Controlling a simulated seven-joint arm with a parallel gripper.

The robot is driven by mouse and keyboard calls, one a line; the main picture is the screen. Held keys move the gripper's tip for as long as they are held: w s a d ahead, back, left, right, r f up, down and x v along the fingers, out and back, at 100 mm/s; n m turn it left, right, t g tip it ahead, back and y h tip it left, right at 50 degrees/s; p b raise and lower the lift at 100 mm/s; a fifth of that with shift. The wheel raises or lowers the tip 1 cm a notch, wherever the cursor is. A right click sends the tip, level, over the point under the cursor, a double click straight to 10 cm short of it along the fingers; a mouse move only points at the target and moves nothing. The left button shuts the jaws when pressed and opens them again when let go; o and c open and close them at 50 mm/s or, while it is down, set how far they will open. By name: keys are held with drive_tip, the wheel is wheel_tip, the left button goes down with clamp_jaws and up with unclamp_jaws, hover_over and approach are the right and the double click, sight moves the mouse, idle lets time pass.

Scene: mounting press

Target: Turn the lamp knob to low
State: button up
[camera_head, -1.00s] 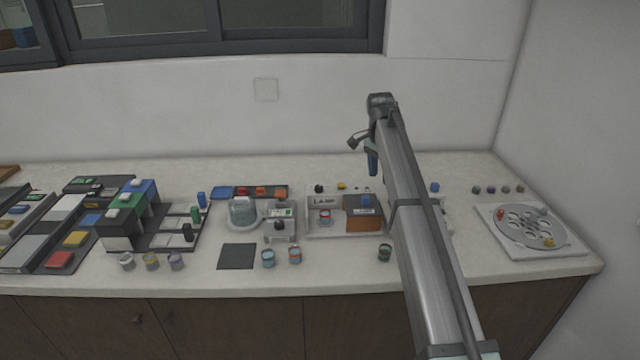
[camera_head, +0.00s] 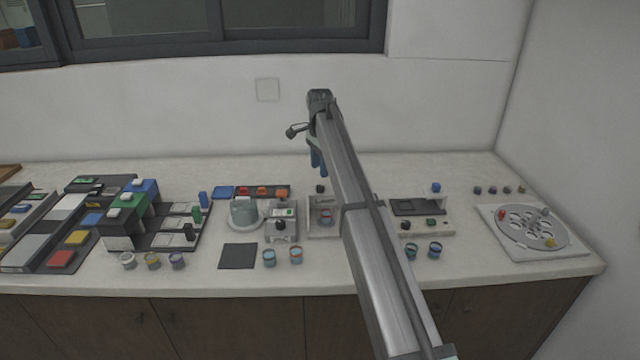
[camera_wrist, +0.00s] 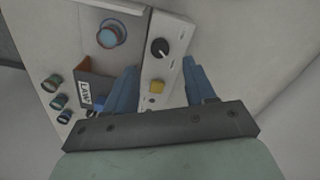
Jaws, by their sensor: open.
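The lamp knob (camera_wrist: 160,47) is a small black round knob with a pale mark, on the light panel of the lamp unit. It also shows in the head view (camera_head: 320,188), just below my fingers. My gripper (camera_wrist: 160,66) is open, its two blue fingers pointing towards the panel. In the wrist view the knob lies just beyond the gap between the fingertips, apart from both. In the head view my gripper (camera_head: 317,160) hangs above the back of the lamp unit (camera_head: 322,232). The knob's setting is too small to read.
A yellow button (camera_wrist: 157,87) sits beside the knob on the same panel. A blue-topped cup (camera_wrist: 112,33) stands on the lamp unit, near the LAMP label (camera_wrist: 83,92). My arm hides the unit's right side in the head view. Several cups stand along the counter's front.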

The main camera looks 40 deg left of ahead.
sight(320, 186)
drive_tip(key=shift+f, duration=3.45)
drive_tip(key=shift+c, duration=0.3)
clamp_jaws()
